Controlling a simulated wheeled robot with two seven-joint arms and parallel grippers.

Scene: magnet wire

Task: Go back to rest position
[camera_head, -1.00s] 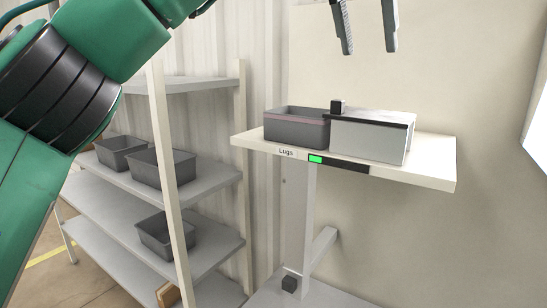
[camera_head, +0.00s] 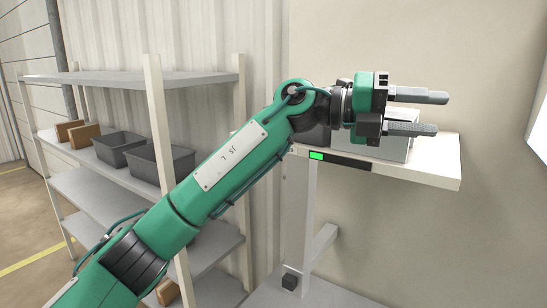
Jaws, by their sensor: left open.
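My left gripper (camera_head: 442,113) is open and empty. My green left arm comes in from the lower left and crosses the middle of the picture. The gripper and wrist hide most of the grey bin and the light box on the shelf; part of the light box (camera_head: 395,152) shows below the gripper. My right gripper is not in the picture.
A grey shelf rack (camera_head: 155,80) stands at the left. It holds grey bins (camera_head: 160,163) and brown boxes (camera_head: 84,133). A green indicator (camera_head: 316,156) is lit on the shelf's front edge.

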